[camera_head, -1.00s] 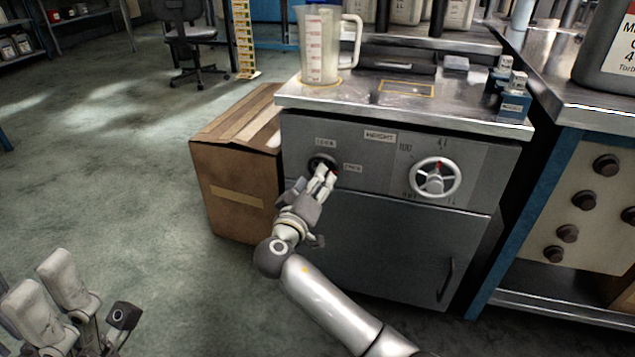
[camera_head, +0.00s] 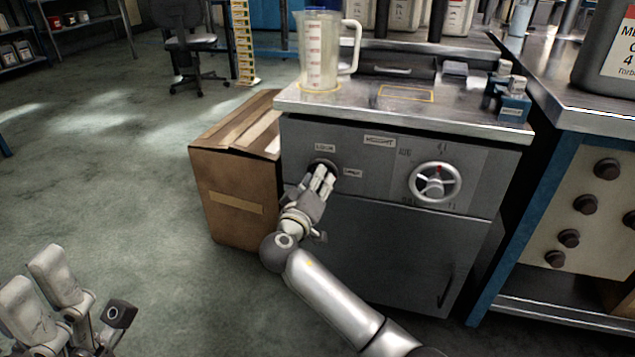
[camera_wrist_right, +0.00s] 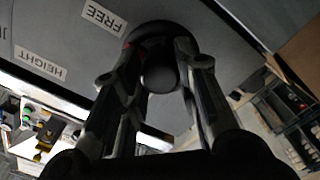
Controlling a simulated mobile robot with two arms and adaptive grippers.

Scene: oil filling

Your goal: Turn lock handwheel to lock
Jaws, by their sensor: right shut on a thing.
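The lock handwheel (camera_head: 319,163) is a small dark round knob on the upper left of the grey cabinet front, between the LOCK and FREE labels. My right gripper (camera_head: 322,175) is shut on it and covers most of it in the head view. In the right wrist view the knob (camera_wrist_right: 160,68) sits between my right gripper's fingers (camera_wrist_right: 160,60). A red mark (camera_wrist_right: 135,43) shows on its rim on the side of the FREE label (camera_wrist_right: 103,17). My left gripper (camera_head: 88,288) is open and empty at the lower left, over the floor.
A silver handwheel (camera_head: 435,183) is on the cabinet front to the right. A measuring jug (camera_head: 319,52) stands on the cabinet top. A cardboard box (camera_head: 232,190) stands close to the cabinet's left side.

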